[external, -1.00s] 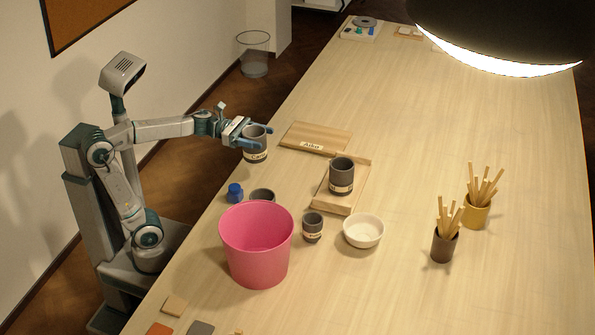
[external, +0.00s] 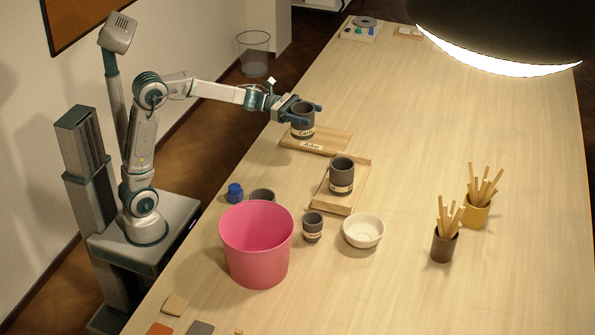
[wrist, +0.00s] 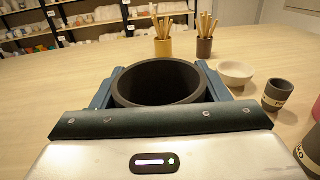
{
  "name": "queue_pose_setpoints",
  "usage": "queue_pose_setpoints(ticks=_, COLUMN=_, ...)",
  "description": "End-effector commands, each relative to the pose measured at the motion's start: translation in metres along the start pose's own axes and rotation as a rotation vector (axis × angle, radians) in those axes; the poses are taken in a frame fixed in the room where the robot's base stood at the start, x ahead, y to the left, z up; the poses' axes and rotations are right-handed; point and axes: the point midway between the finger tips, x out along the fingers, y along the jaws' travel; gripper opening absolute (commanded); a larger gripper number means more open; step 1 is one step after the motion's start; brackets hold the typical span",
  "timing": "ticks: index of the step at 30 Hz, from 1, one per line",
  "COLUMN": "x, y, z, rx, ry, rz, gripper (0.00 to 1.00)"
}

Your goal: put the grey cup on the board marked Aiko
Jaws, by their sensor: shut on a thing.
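My gripper (external: 302,114) is shut on a grey cup (external: 302,130) with a pale name label, partly readable. The cup is upright over the wooden board marked Aiko (external: 330,142); I cannot tell whether its base touches the board. In the wrist view the same cup (wrist: 158,82) sits between the two blue fingers, its open mouth showing empty. Another grey cup (external: 341,172) with a label stands on a second wooden board (external: 333,205), nearer the camera.
A pink bucket (external: 256,250), a small grey cup (external: 312,228), a white bowl (external: 363,231), another grey vessel (external: 262,194) and a blue object (external: 235,193) stand nearby. Stick holders (external: 444,245) (external: 476,212) are at right. The table's far middle is clear.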

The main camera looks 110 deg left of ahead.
Motion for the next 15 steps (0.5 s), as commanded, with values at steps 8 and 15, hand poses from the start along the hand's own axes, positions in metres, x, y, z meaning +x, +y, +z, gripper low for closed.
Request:
queue_pose_setpoints(ticks=8, x=0.013, y=0.033, z=0.008, rx=-0.001, ry=-0.001, rz=-0.009, gripper=0.39)
queue_pose_setpoints(ticks=15, x=0.009, y=0.058, z=-0.007, rx=-0.001, ry=0.001, rz=-0.006, gripper=0.39)
